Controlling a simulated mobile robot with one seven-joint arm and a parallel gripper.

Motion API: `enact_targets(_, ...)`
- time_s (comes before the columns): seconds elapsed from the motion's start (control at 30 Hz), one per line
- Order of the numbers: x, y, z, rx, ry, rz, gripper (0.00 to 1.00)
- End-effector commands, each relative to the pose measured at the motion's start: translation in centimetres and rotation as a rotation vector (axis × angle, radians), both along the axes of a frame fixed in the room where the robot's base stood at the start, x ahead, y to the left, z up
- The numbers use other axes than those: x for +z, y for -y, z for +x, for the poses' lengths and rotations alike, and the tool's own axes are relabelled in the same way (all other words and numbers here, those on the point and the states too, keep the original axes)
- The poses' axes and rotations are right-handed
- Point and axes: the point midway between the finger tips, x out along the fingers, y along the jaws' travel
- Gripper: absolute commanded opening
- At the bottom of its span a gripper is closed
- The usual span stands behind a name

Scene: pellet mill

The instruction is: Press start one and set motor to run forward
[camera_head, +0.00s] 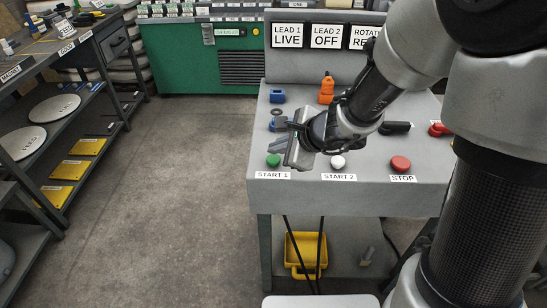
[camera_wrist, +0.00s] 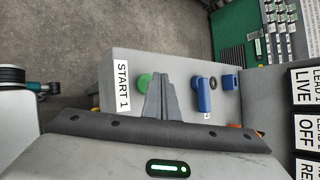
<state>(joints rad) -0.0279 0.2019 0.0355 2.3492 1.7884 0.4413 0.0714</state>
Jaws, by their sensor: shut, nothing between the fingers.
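The green START 1 button (camera_head: 273,160) is at the front left of the grey console. It also shows in the wrist view (camera_wrist: 144,82), beside my fingers. My gripper (camera_head: 292,158) is shut and empty, low over the console just right of the green button; its fingers (camera_wrist: 167,78) partly cover the button's edge. I cannot tell whether they touch it. The sign LEAD 1 (camera_head: 289,36) reads LIVE, and LEAD 2 (camera_head: 325,36) reads OFF. The rotation sign (camera_head: 363,37) is partly hidden by my arm; only "RE" shows of its lower word.
The white START 2 button (camera_head: 338,162) and red STOP button (camera_head: 400,164) lie to the right. Behind are a blue handle (camera_wrist: 203,95), an orange plug (camera_head: 327,90), a black handle (camera_head: 396,128) and a red handle (camera_head: 439,130). Shelves stand left; the floor between is clear.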

Motion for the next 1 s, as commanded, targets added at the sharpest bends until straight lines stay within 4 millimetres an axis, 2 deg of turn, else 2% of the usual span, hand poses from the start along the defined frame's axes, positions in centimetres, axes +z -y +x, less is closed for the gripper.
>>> enact_targets(0.6, -0.02, 0.0, 0.0, 0.0, 0.0, 0.0, 0.0)
enact_targets(1.0, -0.95, 0.01, 0.01, 0.0, 0.0, 0.0, 0.0)
